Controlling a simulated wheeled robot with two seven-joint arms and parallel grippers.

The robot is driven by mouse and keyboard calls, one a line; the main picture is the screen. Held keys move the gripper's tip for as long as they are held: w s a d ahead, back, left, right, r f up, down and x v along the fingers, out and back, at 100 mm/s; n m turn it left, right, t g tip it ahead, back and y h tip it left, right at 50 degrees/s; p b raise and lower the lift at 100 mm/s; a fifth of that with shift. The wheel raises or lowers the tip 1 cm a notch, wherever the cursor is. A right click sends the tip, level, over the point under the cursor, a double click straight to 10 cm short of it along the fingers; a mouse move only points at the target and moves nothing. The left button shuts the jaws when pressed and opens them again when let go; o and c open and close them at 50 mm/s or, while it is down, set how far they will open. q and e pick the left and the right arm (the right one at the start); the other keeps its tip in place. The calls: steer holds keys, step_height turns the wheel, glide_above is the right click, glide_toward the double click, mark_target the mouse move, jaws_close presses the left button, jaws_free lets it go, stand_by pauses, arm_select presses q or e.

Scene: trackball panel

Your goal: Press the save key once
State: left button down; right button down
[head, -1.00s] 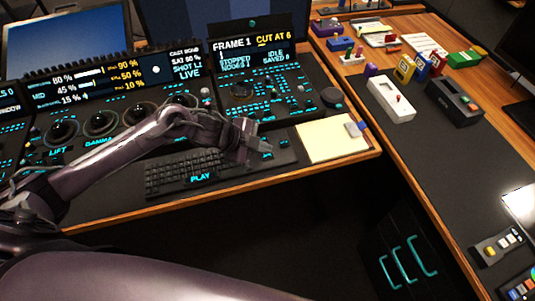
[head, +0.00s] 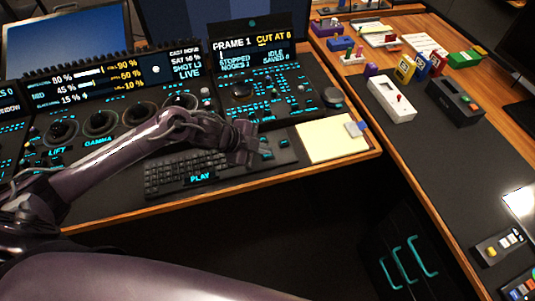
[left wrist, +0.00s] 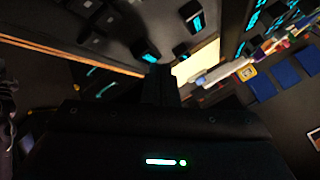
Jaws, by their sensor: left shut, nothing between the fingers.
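My left gripper (head: 258,149) is shut and empty, over the right part of the black keyboard (head: 185,172). Its fingertips (left wrist: 160,78) point at a group of dark keys with cyan labels in the left wrist view. One such key (head: 283,142) shows just right of the gripper in the head view. The labels are too small to read, so I cannot tell which key is the save key. I cannot tell whether the fingertips touch a key. A small screen (head: 252,50) reads "FRAME 1", "CUT AT 6", "STOPPED", "IDLE" and a "SAVED" count. My right gripper is not in view.
A control panel with trackballs (head: 100,123) lies behind my left arm. A cream notepad (head: 328,141) lies right of the keyboard. A white device (head: 391,98) and a black device (head: 455,101) stand on the right desk. The dark mat below them is mostly bare.

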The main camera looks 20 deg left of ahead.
mark_target(264, 156)
arm_select(q)
steer(key=shift+f+b, duration=0.35)
steer(key=shift+f, duration=0.2)
stand_by(0.4)
steer(key=shift+r+p, duration=0.95)
steer(key=shift+p, duration=0.05)
steer(key=shift+r, duration=0.1)
step_height(264, 156, up, 5)
steer(key=p, duration=0.4)
steer(key=shift+p, duration=0.4)
stand_by(0.3)
